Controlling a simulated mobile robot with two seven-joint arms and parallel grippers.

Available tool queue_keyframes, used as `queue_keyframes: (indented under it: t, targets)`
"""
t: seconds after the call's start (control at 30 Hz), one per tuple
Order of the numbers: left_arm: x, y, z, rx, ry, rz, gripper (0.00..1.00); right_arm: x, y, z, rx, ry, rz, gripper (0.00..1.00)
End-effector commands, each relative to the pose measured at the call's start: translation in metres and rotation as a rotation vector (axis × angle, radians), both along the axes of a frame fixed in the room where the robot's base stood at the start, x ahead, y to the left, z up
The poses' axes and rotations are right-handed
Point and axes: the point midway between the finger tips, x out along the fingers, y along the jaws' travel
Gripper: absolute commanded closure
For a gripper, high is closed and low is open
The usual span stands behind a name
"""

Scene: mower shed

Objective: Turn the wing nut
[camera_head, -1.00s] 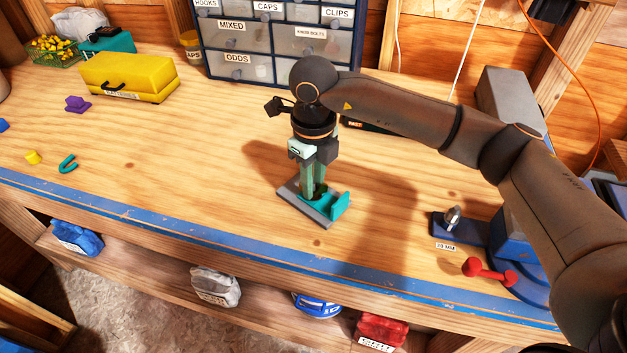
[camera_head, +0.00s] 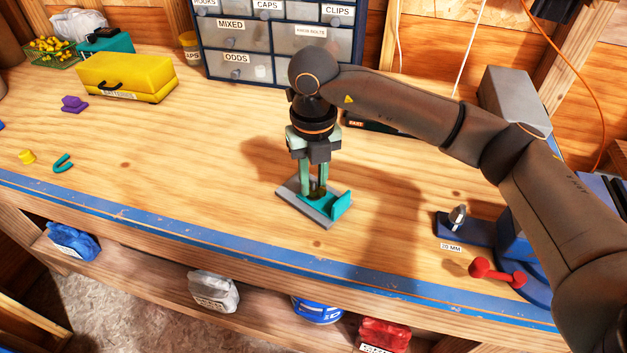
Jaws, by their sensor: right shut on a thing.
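My right gripper (camera_head: 312,188) points straight down over a small grey base plate (camera_head: 318,219) with a teal bracket (camera_head: 341,205) on the bench. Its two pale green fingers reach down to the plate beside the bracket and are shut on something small. A dark olive bit, likely the wing nut (camera_head: 318,191), shows between the fingertips. The fingers hide most of it, so its wings and angle cannot be made out. My left gripper is not in view.
A blue vise-like tool (camera_head: 513,240) with a red handle (camera_head: 497,272) stands at the right. A yellow case (camera_head: 127,78) and a drawer cabinet (camera_head: 275,42) stand at the back. Small loose parts, including a teal hook (camera_head: 63,163), lie at the left. The bench front is clear.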

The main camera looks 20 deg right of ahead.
Motion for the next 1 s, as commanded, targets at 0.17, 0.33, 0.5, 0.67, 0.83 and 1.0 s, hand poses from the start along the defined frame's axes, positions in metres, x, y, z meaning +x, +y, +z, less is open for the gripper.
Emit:
queue_keyframes:
  t: [0.17,0.33,0.5,0.67,0.83,1.0]
  targets:
    - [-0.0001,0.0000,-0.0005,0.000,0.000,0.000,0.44,0.0010,0.0001,0.0016,0.001,-0.004,-0.015,1.00]
    - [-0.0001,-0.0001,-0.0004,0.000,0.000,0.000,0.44,0.0010,0.0000,0.0018,0.001,-0.004,-0.015,1.00]
    - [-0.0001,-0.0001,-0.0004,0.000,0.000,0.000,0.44,0.0011,0.0000,0.0018,0.001,-0.004,-0.014,0.69]
    - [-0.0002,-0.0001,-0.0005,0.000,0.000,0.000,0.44,0.0007,0.0000,0.0012,0.001,-0.003,-0.014,0.51]
    - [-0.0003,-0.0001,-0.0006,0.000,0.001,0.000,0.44,0.0005,-0.0001,0.0007,0.000,-0.002,-0.014,0.44]
    - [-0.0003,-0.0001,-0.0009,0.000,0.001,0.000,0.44,0.0005,-0.0001,0.0018,0.000,-0.002,-0.013,0.44]
